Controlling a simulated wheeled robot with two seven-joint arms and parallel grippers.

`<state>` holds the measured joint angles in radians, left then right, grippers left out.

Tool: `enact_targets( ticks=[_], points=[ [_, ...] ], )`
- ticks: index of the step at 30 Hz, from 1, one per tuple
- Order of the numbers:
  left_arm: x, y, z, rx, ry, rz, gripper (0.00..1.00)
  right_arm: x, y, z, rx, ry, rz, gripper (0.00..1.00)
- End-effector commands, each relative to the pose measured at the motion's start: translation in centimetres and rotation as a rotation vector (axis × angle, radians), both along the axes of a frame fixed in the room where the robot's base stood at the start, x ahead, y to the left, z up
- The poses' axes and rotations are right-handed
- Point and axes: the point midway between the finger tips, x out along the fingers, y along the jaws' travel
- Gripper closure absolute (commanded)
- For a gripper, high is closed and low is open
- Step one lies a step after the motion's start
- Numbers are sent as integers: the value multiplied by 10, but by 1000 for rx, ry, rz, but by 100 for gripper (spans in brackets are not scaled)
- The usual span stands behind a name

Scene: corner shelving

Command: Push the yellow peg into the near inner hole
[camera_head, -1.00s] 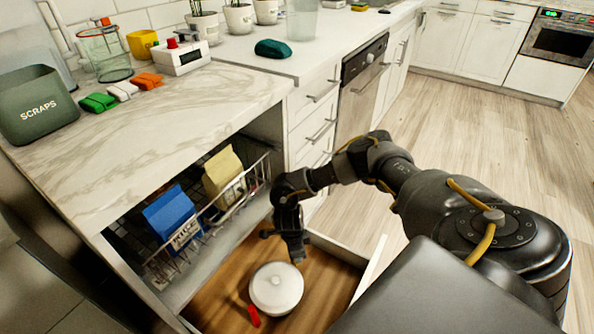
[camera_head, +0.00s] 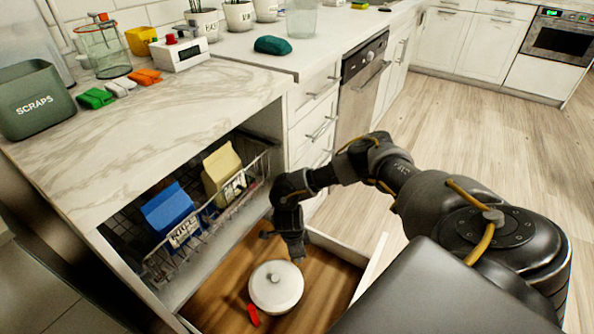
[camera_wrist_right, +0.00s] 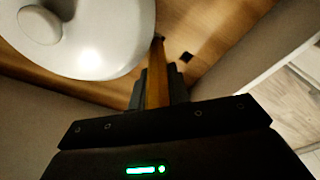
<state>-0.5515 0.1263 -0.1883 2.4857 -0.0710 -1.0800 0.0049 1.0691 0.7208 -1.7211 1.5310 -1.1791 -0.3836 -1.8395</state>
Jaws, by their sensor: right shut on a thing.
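My right gripper (camera_head: 296,257) reaches down into the wooden-floored drawer, beside a white lidded pot (camera_head: 275,287). In the right wrist view the gripper (camera_wrist_right: 155,88) is shut on a yellow-brown peg (camera_wrist_right: 157,72), which points away from the camera toward the drawer floor. A small dark square hole (camera_wrist_right: 187,57) shows in the floor just right of the peg's far end; the peg looks beside it, not in it. The peg's tip is dim, and I cannot tell whether it touches the floor. The pot lid (camera_wrist_right: 90,35) is close on the left. My left gripper is not in view.
The drawer's pale side wall (camera_head: 370,268) stands right of the gripper. A red piece (camera_head: 253,315) lies by the pot. A wire rack (camera_head: 240,200) with blue and tan cartons is left. The counter (camera_head: 150,125) above holds a scraps bin (camera_head: 38,100) and small items.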

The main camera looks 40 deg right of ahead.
Motion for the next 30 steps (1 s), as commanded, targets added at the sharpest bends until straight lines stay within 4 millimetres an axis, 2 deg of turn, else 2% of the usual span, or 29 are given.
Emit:
enact_targets(
  ticks=[24,25,30],
  points=[
    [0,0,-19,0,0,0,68,0,0,-22,0,0,0,100],
    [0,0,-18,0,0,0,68,0,0,-21,0,0,0,80],
    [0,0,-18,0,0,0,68,0,0,-20,0,0,0,57]
  ],
)
